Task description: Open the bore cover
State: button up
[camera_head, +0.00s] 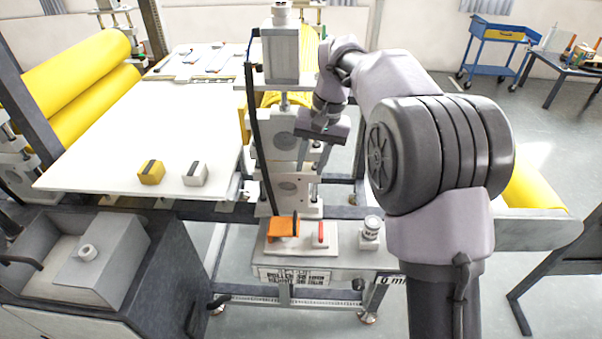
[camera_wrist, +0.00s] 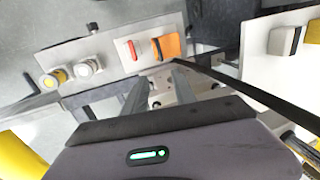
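My gripper (camera_head: 309,172) points down in front of the light grey bearing blocks of the roller stand. Its two fingers are apart with nothing visibly held between them, and the wrist view (camera_wrist: 160,82) shows the same gap. The upper block has a round grey disc (camera_head: 284,141) and the lower block has another (camera_head: 288,187); I cannot tell which is the bore cover. An orange piece with a dark edge (camera_head: 282,227) sits on the panel below, and it shows in the wrist view (camera_wrist: 168,46). Whether a finger touches a block is unclear.
Beside the orange piece are a red lever (camera_head: 321,234) and a white round knob (camera_head: 371,228). A dark vertical bar (camera_head: 262,150) stands left of the blocks. A yellow block (camera_head: 151,172) and a white block (camera_head: 195,174) rest on the white sheet (camera_head: 110,150).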

jog(key=b, duration=0.2)
send_near(296, 217)
jog(key=f+b, duration=0.2)
jog(key=a+f+b, duration=0.1)
jog(key=f, duration=0.2)
jog(key=f+b, duration=0.2)
jog(key=shift+a+f+b, duration=0.3)
jog(key=shift+f, duration=0.05)
grip_shut()
dwell(0.6)
